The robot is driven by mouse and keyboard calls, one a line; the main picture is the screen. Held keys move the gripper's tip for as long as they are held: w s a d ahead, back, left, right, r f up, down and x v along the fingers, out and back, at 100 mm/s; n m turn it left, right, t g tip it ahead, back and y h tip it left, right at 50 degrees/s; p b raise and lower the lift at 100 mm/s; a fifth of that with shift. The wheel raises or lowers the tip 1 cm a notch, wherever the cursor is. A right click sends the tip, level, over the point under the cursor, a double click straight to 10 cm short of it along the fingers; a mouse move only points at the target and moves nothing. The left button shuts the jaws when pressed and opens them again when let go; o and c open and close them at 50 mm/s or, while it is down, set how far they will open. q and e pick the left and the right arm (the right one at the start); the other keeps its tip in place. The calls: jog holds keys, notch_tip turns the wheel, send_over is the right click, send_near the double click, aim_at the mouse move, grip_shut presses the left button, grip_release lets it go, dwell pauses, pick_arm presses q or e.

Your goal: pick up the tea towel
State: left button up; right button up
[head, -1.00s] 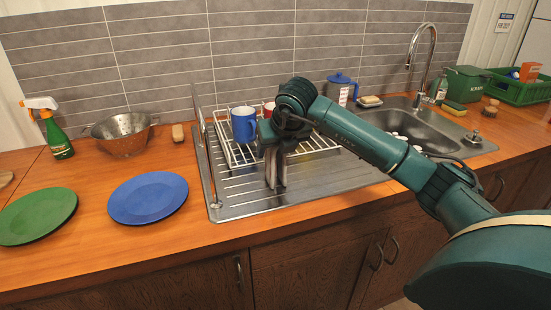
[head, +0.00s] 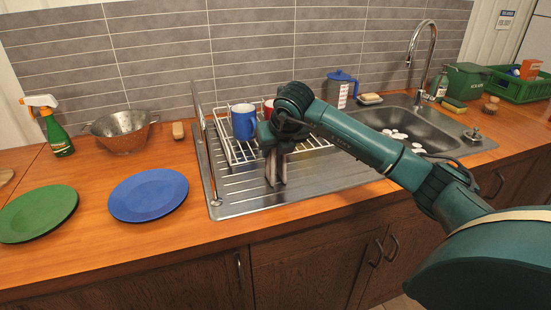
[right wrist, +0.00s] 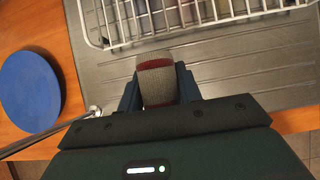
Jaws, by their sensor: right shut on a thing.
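The tea towel (right wrist: 157,84) shows in the right wrist view as a grey cloth bundle with dark red stripes. It sits between the fingers of my right gripper (right wrist: 159,88), which is shut on it. In the head view my right gripper (head: 276,171) points down over the ribbed steel drainboard (head: 235,197), just in front of the dish rack. The towel is mostly hidden there by the fingers, and I cannot tell whether it touches the drainboard. My left gripper is not in view.
The white wire dish rack (head: 233,152) holds a blue mug (head: 243,122) and a red mug (head: 268,109). A blue plate (head: 148,195) and a green plate (head: 38,213) lie left. The sink (head: 433,132) is right, with white pieces inside. A colander (head: 122,132) stands behind.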

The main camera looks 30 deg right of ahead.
jog(key=shift+r, duration=0.15)
jog(key=shift+c, duration=0.3)
jog(key=shift+r, duration=0.4)
notch_tip(320, 180, up, 8)
jog(key=shift+f+b, duration=0.15)
jog(key=shift+b, duration=0.2)
jog(key=shift+r, duration=0.65)
